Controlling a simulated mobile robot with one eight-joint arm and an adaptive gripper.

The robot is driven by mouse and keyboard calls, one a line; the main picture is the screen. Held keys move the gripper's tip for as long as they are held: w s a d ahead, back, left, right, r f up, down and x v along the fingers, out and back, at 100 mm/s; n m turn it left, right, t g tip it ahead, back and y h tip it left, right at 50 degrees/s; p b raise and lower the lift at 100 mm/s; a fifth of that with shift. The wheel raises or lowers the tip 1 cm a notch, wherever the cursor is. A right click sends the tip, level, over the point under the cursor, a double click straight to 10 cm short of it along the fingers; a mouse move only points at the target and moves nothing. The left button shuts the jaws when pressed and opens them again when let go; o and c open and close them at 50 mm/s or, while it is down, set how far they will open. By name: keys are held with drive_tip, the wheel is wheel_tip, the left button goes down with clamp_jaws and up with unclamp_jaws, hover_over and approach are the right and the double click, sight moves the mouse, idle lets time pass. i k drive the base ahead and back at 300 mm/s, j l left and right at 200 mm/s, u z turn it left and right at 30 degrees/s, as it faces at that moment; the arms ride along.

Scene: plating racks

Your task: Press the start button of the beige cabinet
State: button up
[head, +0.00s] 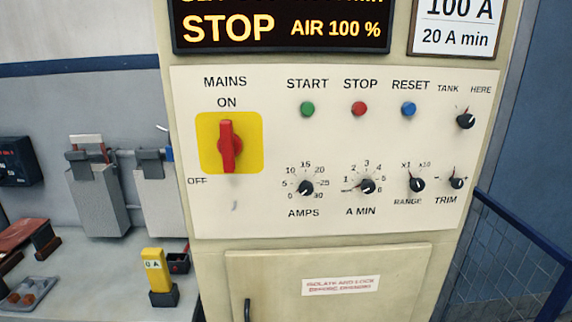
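The beige cabinet (215,265) fills the middle of the head view, with a cream control panel (270,215) facing me. The green start button (307,109) sits under the label START. To its right are the red stop button (359,108) and the blue reset button (408,109). The red mains switch (229,146) on a yellow plate stands vertical, pointing to ON. The display (285,28) at the top reads STOP and AIR 100 %; its upper line is cut off. My gripper is not in view.
Four knobs, including the amps knob (305,188) and range knob (417,184), line the panel's lower part. A cabinet door (400,265) with a black handle is below. A yellow device (157,275) stands on the bench at left. A blue rail (520,240) runs at right.

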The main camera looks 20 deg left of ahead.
sight(306, 108)
drive_tip(key=u, duration=0.9)
